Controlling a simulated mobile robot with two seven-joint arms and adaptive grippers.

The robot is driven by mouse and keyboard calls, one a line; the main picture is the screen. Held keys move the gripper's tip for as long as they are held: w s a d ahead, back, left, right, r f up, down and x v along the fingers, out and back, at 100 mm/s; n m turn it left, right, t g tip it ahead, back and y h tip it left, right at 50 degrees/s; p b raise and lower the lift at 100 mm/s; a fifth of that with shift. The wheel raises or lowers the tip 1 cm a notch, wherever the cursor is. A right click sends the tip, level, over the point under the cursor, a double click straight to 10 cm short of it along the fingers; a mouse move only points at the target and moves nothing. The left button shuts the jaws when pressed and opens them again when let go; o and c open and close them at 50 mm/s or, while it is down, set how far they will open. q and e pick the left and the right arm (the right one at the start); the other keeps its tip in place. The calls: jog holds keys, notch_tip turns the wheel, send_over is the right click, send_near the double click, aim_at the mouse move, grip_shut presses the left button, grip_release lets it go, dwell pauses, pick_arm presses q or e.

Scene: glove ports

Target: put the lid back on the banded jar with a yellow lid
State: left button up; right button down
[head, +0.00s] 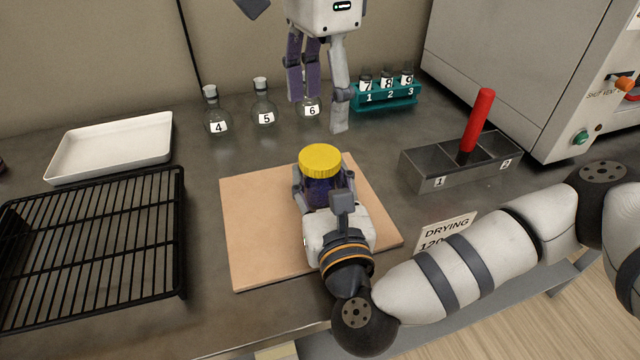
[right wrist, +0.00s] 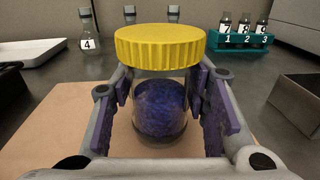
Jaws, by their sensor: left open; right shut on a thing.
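The jar (right wrist: 160,125) is clear with blue-purple contents and stands on the tan board. The yellow lid (head: 320,158) sits over its mouth and looks about level; whether it is fully seated I cannot tell. In the right wrist view the lid (right wrist: 160,45) is wider than the jar body. My right gripper (head: 324,186) is shut on the jar, with a finger on each side of the body below the lid. My left gripper (head: 318,108) is open and empty, pointing down above and behind the jar, apart from the lid. Any bands on the jar are hidden or unclear.
Flasks 4 (head: 217,118), 5 (head: 264,108) and 6 (head: 309,106) stand behind the tan board (head: 250,235). A teal tube rack (head: 385,98) is at back right. A grey block (head: 460,168) with a red-handled tool (head: 478,120) stands right. A black wire rack (head: 95,245) and white tray (head: 110,145) lie left.

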pick_arm(q)
jog(key=n, duration=1.4)
jog(key=shift+n, duration=0.3)
jog(key=n, duration=0.3)
jog(key=shift+n, duration=0.3)
jog(key=n, duration=0.7)
jog(key=shift+n, duration=0.3)
jog(key=n, duration=0.8)
